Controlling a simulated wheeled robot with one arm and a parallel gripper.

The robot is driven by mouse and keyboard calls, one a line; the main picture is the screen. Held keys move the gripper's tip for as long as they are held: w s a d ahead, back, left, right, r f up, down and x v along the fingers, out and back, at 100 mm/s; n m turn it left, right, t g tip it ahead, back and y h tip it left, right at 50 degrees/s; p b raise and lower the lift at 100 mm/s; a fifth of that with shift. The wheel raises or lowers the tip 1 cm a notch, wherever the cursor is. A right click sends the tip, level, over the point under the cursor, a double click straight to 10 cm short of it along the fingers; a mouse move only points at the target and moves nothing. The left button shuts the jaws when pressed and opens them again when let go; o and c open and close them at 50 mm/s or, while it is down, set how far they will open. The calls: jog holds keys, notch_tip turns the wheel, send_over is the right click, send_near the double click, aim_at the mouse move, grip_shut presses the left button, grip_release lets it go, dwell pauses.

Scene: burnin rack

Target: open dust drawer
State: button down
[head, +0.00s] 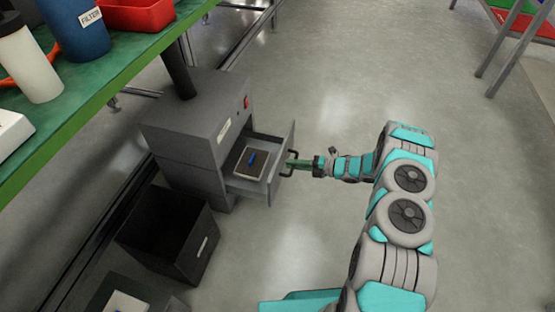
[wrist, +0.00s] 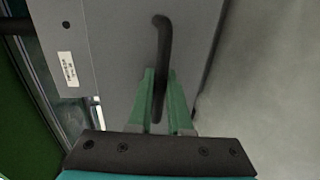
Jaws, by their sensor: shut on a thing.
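The dust drawer (head: 248,186) is pulled out of a grey cabinet (head: 190,130) on the floor, in the head view. My gripper (head: 296,162) is at the drawer's front. In the wrist view its green fingers (wrist: 160,100) are shut around the black bar handle (wrist: 161,45). The grey drawer front (wrist: 105,45) fills much of that view.
A black open bin (head: 170,232) stands on the floor beside the cabinet. A green workbench (head: 100,85) with a blue container (head: 76,28), a white bottle (head: 28,62) and a red tray (head: 138,14) is at upper left.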

jog(key=shift+f+v, duration=0.2)
jog(key=shift+v, duration=0.8)
jog(key=shift+f+v, duration=0.2)
jog(key=shift+v, duration=0.75)
jog(key=shift+d, duration=0.1)
jog(key=c, duration=0.9)
grip_release()
jog(key=shift+o, duration=0.2)
jog(key=v, duration=0.7)
jog(key=shift+d, duration=0.4)
jog(key=shift+s, duration=0.1)
